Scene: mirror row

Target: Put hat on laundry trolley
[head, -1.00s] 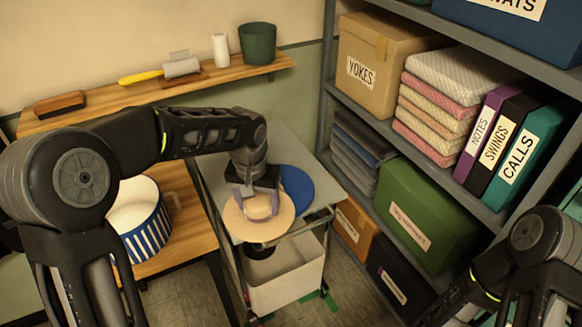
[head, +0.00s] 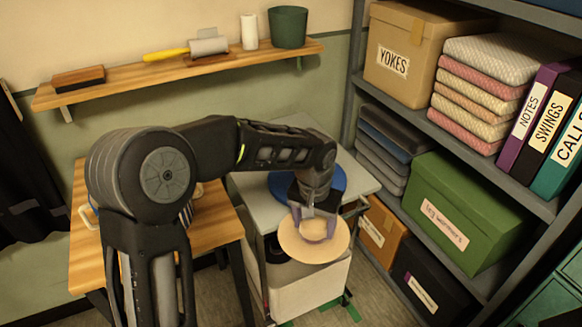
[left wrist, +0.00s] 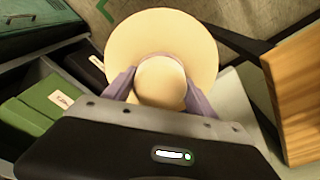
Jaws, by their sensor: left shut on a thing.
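The straw-coloured hat (head: 332,246) with a wide round brim is at the front edge of the laundry trolley's grey top (head: 268,215). My left gripper (head: 317,222) is shut on the hat, with its purple fingers on either side of the crown. In the left wrist view the hat (left wrist: 160,35) fills the upper middle, between the fingers (left wrist: 160,90). The brim extends out past the trolley's front edge; I cannot tell whether it touches the top. The trolley has a white bin (head: 305,290) below its top. My right gripper is not in view.
A blue round thing (head: 280,187) lies on the trolley top behind the hat, partly hidden by my arm. A wooden table (head: 215,235) stands to the left. A grey shelf rack with a green box (head: 440,212) stands close on the right. A wall shelf (head: 110,90) is behind.

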